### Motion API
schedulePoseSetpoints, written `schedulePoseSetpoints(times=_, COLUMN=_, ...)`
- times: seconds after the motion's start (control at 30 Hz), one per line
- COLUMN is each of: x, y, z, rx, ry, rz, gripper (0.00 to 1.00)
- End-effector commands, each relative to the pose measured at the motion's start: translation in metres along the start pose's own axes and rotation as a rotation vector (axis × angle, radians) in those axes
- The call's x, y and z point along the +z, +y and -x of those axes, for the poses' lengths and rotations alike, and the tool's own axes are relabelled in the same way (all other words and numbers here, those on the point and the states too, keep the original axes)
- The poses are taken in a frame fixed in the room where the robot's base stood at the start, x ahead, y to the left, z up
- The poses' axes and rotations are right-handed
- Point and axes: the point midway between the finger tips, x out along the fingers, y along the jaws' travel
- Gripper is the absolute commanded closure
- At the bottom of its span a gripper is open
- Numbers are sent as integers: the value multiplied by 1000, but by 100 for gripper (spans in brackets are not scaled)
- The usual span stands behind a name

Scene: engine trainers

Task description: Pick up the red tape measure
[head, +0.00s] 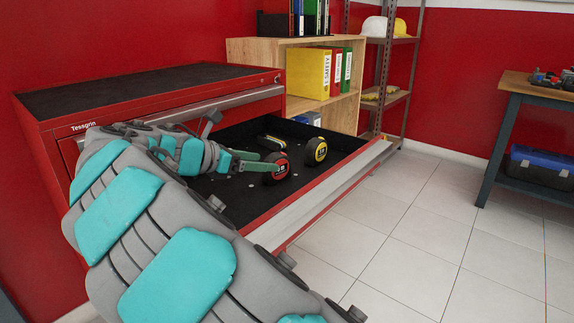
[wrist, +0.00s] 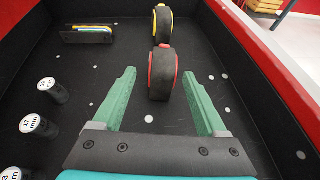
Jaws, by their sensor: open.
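The red tape measure (head: 276,168) is black with a red rim and stands upright in the open drawer (head: 312,216) of the red cabinet. In the wrist view the red tape measure (wrist: 160,75) stands between and slightly beyond my gripper's fingertips. My gripper (head: 254,160) reaches into the drawer from the left. Its green fingers are apart in the wrist view (wrist: 158,78), with nothing held between them. From the head view, the arm hides part of the drawer's left side.
A yellow-rimmed tape measure (head: 317,150) stands just behind the red one; it also shows in the wrist view (wrist: 162,25). Several labelled cylinders (wrist: 39,125) stand at the drawer's left. A small holder with coloured items (wrist: 87,35) lies at the back left. Drawer walls surround the gripper.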

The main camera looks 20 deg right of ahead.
Motion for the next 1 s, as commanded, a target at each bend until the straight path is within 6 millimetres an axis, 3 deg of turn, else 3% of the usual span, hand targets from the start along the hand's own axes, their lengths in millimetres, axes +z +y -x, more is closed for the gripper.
schedulePoseSetpoints(times=0.47, x=6, y=0, z=-36, rx=3, ry=-2, rz=-3, gripper=25)
schedulePoseSetpoints(times=0.73, x=14, y=-4, z=-73, rx=1, ry=-2, rz=-1, gripper=25)
schedulePoseSetpoints(times=1.0, x=14, y=-4, z=-77, rx=4, ry=-3, rz=-1, gripper=25)
